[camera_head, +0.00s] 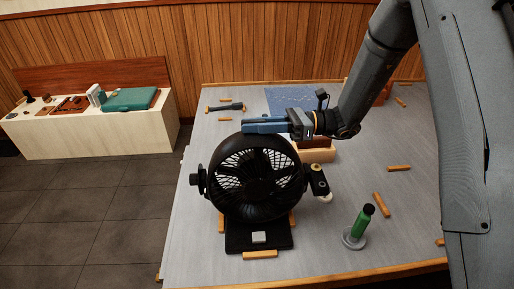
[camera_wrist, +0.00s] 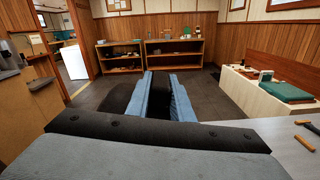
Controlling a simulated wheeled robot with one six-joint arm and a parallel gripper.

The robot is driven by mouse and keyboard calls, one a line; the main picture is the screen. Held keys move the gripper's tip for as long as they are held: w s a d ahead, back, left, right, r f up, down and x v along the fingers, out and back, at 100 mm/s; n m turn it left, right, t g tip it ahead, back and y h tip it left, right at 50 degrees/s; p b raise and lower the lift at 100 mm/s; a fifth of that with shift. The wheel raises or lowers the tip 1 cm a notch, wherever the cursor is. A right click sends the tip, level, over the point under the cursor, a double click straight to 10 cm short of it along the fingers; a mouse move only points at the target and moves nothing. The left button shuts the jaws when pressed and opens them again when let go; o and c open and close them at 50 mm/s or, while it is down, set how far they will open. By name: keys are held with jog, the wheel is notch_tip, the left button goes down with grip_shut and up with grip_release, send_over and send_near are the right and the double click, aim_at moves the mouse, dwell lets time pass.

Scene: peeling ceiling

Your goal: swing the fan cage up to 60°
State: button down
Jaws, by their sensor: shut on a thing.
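The black fan (camera_head: 257,178) stands on the grey table with its round cage facing the head camera. Its black base (camera_head: 275,233) lies flat and carries a small grey button (camera_head: 259,237). A side knob (camera_head: 198,181) shows at the left of the cage and a pivot bracket (camera_head: 319,181) at the right. My gripper (camera_head: 256,127) reaches in from the right, its blue fingers at the top rim of the cage, shut on it. In the wrist view the two blue fingers (camera_wrist: 160,80) have a dark part between them. The exact grip contact and the cage's angle are hard to tell.
A green bottle (camera_head: 362,222) on a round stand is right of the fan. Wooden strips (camera_head: 382,204) lie around the tabletop. A wooden block (camera_head: 316,154) and a blue sheet (camera_head: 296,98) are behind the fan. A low cream bench (camera_head: 95,132) stands off to the left.

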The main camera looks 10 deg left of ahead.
jog(key=w+a+f+m+b, duration=0.2)
jog(key=w+f+m+b, duration=0.1)
jog(key=w+f+m, duration=0.5)
jog(key=shift+w+f+m+b, duration=0.4)
jog(key=shift+w+m, duration=0.25)
jog(key=shift+m, duration=0.35)
jog(key=c, duration=0.7)
grip_release()
jog(key=shift+r, duration=0.1)
jog(key=shift+b+v, duration=0.4)
jog(key=shift+v, duration=3.55)
